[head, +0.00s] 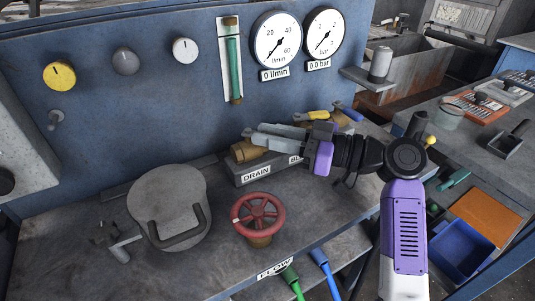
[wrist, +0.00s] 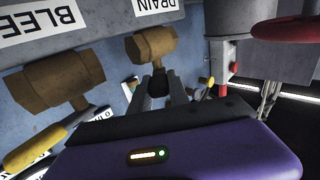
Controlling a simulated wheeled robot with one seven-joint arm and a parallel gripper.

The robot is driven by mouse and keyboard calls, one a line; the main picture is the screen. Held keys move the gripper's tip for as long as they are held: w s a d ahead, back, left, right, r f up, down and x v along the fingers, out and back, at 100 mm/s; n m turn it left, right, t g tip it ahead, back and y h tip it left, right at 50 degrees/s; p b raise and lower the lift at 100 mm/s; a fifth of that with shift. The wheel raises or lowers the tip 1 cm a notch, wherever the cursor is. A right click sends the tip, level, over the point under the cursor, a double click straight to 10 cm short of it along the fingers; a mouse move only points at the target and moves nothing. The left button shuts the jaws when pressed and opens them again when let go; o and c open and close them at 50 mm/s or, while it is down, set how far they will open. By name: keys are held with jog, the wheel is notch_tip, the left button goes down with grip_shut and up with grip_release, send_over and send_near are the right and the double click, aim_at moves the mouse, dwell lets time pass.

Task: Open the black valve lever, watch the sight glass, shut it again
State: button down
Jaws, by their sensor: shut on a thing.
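My gripper (head: 256,134) reaches left over the valve block. In the wrist view its fingers (wrist: 160,84) are shut on the dark end of the black valve lever (wrist: 158,82), just below the brass DRAIN valve (wrist: 151,44). In the head view the fingers hide the lever, and the brass valve body (head: 244,151) shows beside them above the DRAIN label. The lever's exact angle is hard to tell. The sight glass (head: 234,70) is an upright tube on a white plate, green along most of its length.
The BLEED valve (wrist: 54,82) with a yellow lever (wrist: 36,148) is close beside my gripper. A red handwheel (head: 258,215) and a grey round lid (head: 170,207) stand in front. The gauges read 0 l/min (head: 277,39) and 0.0 bar (head: 323,34).

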jog(key=shift+w+d+f+n+g+y+b, duration=0.1)
jog(key=shift+w+n+g+y+b, duration=0.1)
jog(key=shift+n+g+b, duration=0.45)
jog(key=shift+w+f+n+g+y+b, duration=0.1)
jog(key=shift+w+n+g+b, duration=0.2)
jog(key=shift+g+b, duration=0.55)
jog(key=shift+r, duration=0.15)
jog(key=c, duration=1.2)
grip_release()
jog(key=shift+c, duration=0.2)
jog(key=d, duration=0.7)
jog(key=shift+s+d+p, duration=0.25)
jog(key=shift+d+p, duration=0.1)
jog(key=shift+p, duration=0.05)
jog(key=shift+c, duration=0.4)
